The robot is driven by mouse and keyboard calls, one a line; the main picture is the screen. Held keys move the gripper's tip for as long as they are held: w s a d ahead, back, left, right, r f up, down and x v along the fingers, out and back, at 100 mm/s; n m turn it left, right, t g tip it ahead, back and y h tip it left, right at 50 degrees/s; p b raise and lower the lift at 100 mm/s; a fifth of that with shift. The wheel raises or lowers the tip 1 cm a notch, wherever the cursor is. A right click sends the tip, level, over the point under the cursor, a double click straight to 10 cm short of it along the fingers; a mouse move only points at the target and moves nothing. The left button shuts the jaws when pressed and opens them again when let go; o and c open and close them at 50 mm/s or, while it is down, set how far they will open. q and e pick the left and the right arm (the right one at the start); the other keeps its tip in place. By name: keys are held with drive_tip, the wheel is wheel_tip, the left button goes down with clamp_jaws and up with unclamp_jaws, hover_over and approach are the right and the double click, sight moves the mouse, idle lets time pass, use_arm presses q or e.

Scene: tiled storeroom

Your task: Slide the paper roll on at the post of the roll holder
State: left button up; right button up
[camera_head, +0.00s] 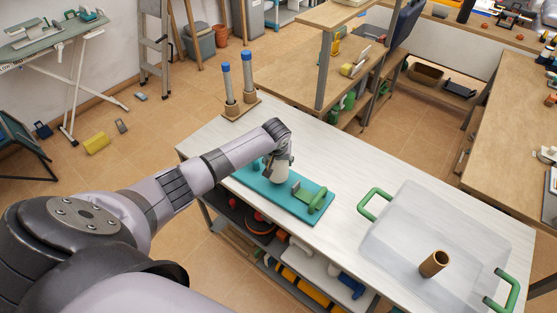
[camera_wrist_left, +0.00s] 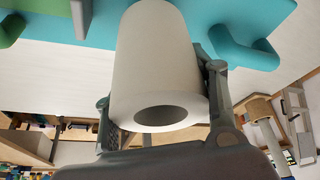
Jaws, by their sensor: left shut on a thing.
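The white paper roll (camera_wrist_left: 155,60) sits between the fingers of my left gripper (camera_wrist_left: 160,88), its hollow end facing the wrist camera. In the head view my left gripper (camera_head: 281,160) is shut on the roll (camera_head: 280,175), over the teal mat (camera_head: 262,190). I cannot tell whether the roll touches the mat. My right gripper is not in view.
A green piece (camera_head: 313,197) lies on the mat, right of the roll. A clear tray (camera_head: 400,245) with green handles holds a brown tube (camera_head: 434,263) at the right. White tabletop (camera_head: 335,160) is bare behind the mat. A wooden shelf unit (camera_head: 285,75) stands behind.

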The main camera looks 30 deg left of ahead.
sight(277, 164)
use_arm(q)
drive_tip(key=shift+f+b, duration=1.1)
drive_tip(key=shift+f, duration=0.7)
drive_tip(key=o, duration=1.3)
drive_tip(key=v, duration=1.2)
drive_tip(key=shift+s+d, duration=0.1)
drive_tip(key=shift+f, duration=0.1)
